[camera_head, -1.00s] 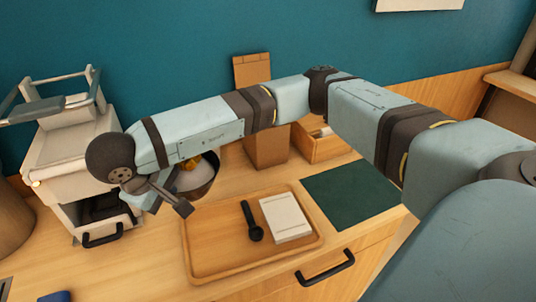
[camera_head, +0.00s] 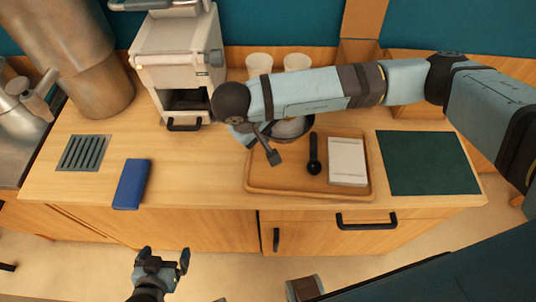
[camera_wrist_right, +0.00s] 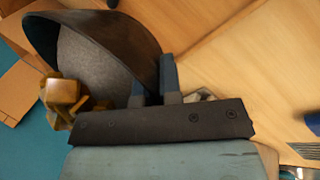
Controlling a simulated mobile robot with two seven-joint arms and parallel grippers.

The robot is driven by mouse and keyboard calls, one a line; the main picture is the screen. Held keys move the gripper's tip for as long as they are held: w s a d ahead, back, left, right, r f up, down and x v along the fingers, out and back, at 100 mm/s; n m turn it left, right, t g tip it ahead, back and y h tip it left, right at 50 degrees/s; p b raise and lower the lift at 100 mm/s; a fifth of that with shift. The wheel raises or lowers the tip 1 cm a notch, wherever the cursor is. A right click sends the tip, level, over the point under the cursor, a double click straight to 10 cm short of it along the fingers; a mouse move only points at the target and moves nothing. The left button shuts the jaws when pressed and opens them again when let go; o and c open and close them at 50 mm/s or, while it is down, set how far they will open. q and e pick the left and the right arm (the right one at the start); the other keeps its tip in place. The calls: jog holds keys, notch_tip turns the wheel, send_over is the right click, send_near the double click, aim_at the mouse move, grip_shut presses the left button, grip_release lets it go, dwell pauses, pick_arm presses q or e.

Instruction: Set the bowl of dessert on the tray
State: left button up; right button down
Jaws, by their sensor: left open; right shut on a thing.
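The bowl (camera_head: 290,130) is dark outside and grey inside; my right arm partly hides it in the head view. In the right wrist view the bowl (camera_wrist_right: 100,55) holds golden chunks (camera_wrist_right: 65,98). My right gripper (camera_head: 262,142) is shut on the bowl's rim; its fingers also show in the right wrist view (camera_wrist_right: 155,80). The wooden tray (camera_head: 310,192) lies on the counter, with the bowl at its back left part in the picture. I cannot tell the gap between them. My left gripper (camera_head: 163,258) is open and empty, low in front of the counter.
A black spoon (camera_head: 314,158) and a white rectangular item (camera_head: 347,160) occupy the tray's middle and right. A green mat (camera_head: 428,165) lies to the right, a blue item (camera_head: 132,184) to the left. White cups (camera_head: 297,62) and a coffee machine (camera_head: 177,60) stand behind.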

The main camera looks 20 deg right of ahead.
send_over(265, 167)
notch_tip(265, 167, down, 7)
jog(key=shift+f+p, duration=0.1)
jog(key=shift+p, duration=0.3)
jog(key=shift+f, duration=2.4)
jog(key=shift+f, duration=0.1)
jog(key=c, duration=1.7)
grip_release()
jog(key=shift+f, duration=0.1)
jog(key=o, duration=0.4)
jog(key=shift+r, duration=0.2)
